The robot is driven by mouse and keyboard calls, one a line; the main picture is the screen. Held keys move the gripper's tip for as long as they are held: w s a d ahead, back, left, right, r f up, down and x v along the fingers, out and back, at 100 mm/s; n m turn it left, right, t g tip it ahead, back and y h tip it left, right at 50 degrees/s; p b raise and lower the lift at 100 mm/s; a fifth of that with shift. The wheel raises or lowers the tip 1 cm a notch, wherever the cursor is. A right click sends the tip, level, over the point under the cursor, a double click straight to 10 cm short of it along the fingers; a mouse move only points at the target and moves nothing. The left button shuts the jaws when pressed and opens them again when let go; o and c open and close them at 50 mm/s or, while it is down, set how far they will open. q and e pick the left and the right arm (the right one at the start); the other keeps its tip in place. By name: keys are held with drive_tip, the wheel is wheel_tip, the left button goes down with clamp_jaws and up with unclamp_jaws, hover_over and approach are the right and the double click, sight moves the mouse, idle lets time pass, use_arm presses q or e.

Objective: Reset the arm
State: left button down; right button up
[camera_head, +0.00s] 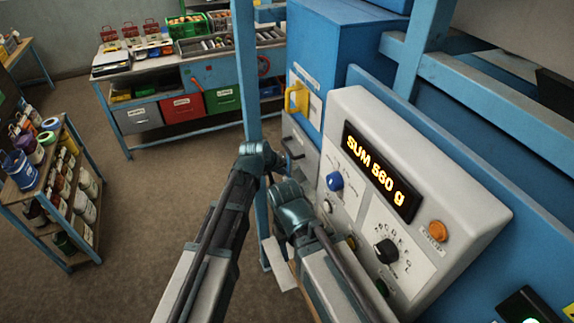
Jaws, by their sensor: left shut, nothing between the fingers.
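My left arm reaches up from the lower middle, and its dark teal end with the left gripper (265,171) shows beside the blue upright post. The gripper is shut and empty, and its fingers are small and partly hidden. My right arm comes up beside it, and its teal joint (291,207) is close to the front of the control panel (455,190). I cannot make out the right gripper's fingers. The panel's display (380,172) reads "SUM 560 g". Neither arm holds anything that I can see.
A blue post (246,75) stands just beyond my arms. A workbench (130,82) with red, green and grey bins stands at the back. A shelf cart (48,205) with cans and bottles is at left. Bare floor (150,195) lies between them.

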use_arm(q)
drive_tip(key=shift+v, duration=0.8)
use_arm(e)
drive_tip(key=shift+r, duration=0.65)
use_arm(q)
drive_tip(key=shift+f, duration=0.1)
drive_tip(key=s+a+f+m+g+y, duration=0.1)
drive_tip(key=s+a+f+g+y, duration=0.15)
drive_tip(key=s+a, duration=0.75)
drive_tip(key=s+a+f+m+g+y, duration=0.1)
drive_tip(key=s+a+f+g+y, duration=0.15)
drive_tip(key=s+a, duration=0.75)
drive_tip(key=s+d+f+m+b, duration=0.1)
drive_tip(key=d+f+b, duration=0.2)
drive_tip(key=f+b, duration=0.3)
drive_tip(key=s+d+f+m+g+b, duration=0.1)
drive_tip(key=s+d+f+b, duration=0.1)
drive_tip(key=f+b, duration=0.5)
drive_tip(key=s+d+f+m+b, duration=0.2)
drive_tip(key=d+f+b, duration=0.3)
drive_tip(key=f+b, duration=0.1)
drive_tip(key=shift+s+f+b, duration=0.25)
drive_tip(key=shift+f+b, duration=0.05)
drive_tip(key=shift+b, duration=0.2)
use_arm(e)
wheel_tip(320, 180, down, 20)
drive_tip(key=shift+f, duration=0.25)
